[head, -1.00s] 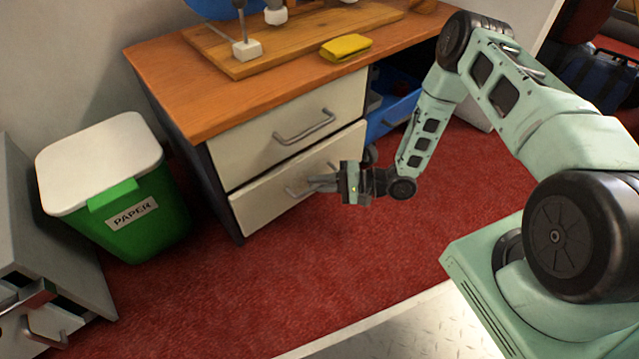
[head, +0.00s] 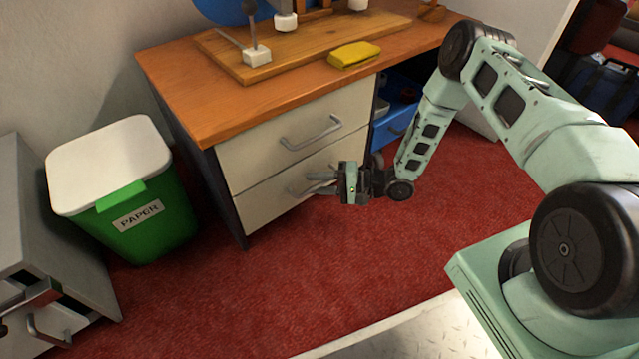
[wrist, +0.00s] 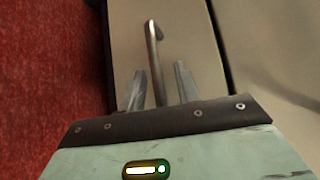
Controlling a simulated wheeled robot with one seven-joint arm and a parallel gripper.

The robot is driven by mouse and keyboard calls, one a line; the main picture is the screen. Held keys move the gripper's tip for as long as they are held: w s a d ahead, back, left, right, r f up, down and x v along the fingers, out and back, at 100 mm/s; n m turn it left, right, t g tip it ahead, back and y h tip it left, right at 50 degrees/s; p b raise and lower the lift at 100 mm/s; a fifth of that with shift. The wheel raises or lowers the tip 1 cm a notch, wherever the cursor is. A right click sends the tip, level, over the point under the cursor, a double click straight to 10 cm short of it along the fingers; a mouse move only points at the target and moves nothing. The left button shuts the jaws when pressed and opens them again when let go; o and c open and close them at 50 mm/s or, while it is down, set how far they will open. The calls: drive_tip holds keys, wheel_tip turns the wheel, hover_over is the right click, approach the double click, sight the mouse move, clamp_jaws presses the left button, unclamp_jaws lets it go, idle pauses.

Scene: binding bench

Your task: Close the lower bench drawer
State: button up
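The lower bench drawer (head: 268,206) has a cream front with a metal bar handle (wrist: 154,50). Its front looks close to level with the upper drawer (head: 260,158); I cannot tell whether it is fully flush. My gripper (head: 318,183) is at the handle, in front of the drawer's right half. In the wrist view my gripper (wrist: 160,85) has its two fingers apart, one on each side of the handle bar, with gaps showing. The drawer front (wrist: 185,45) fills the middle there, with a dark seam beside the upper drawer. Contact with the front is hidden.
A green paper bin (head: 150,225) with a white lid stands left of the bench. A grey cabinet (head: 60,250) is at the far left. A yellow cloth (head: 354,54) lies on the bench top (head: 230,105). The red floor (head: 300,270) before the drawers is clear.

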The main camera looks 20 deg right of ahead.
drive_tip(key=p+v, duration=0.7)
drive_tip(key=v, duration=1)
drive_tip(key=shift+d, duration=0.2)
